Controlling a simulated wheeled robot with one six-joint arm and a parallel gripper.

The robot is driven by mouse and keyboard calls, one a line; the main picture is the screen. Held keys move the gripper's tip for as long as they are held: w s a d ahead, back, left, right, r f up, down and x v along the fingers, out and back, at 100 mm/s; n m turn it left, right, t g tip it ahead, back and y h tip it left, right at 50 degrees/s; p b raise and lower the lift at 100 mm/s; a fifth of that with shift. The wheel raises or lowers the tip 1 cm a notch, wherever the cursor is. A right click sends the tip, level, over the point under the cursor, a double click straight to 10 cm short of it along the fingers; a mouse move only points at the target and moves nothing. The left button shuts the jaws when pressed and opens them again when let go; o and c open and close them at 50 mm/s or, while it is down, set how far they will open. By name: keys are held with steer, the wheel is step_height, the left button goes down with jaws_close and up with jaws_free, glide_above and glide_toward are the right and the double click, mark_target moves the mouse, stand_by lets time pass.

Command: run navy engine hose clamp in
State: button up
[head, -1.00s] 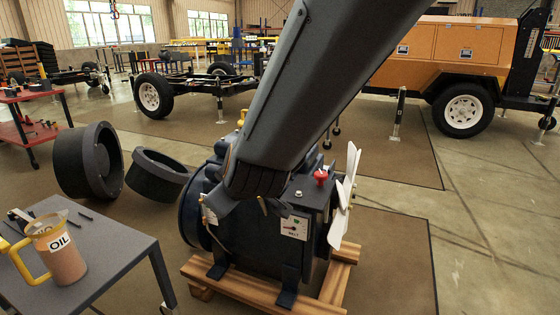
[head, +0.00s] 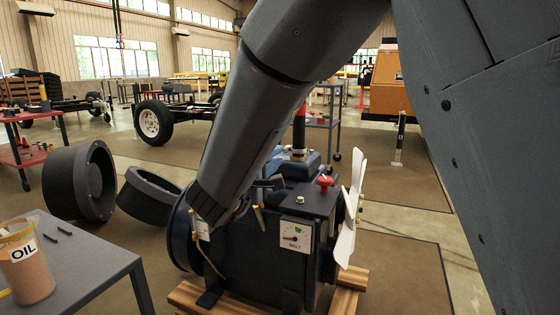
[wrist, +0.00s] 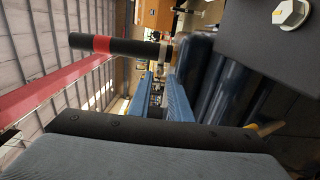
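The navy engine (head: 262,255) stands on a wooden pallet in the middle of the head view. An upright black hose with a red band (head: 299,128) rises from its top. A pale metal ring shows at the hose's foot (head: 299,154); I cannot make out a clamp screw. In the wrist view the hose (wrist: 125,47) lies across the upper left, with a pale ring near its right end. My gripper (wrist: 162,97) shows there as two blue ribbed fingers with an empty gap between them, apart from the hose. My arm hides most of the gripper in the head view.
A red knob (head: 324,182), a belt gauge (head: 296,234) and a white fan (head: 348,218) are on the engine's near and right sides. A grey table (head: 85,262) with an oil jug (head: 28,265) stands at the left. Two dark drums (head: 80,183) (head: 148,196) lie behind it.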

steer(key=shift+b+x, duration=0.8)
steer(key=shift+x, duration=1.05)
jaws_close()
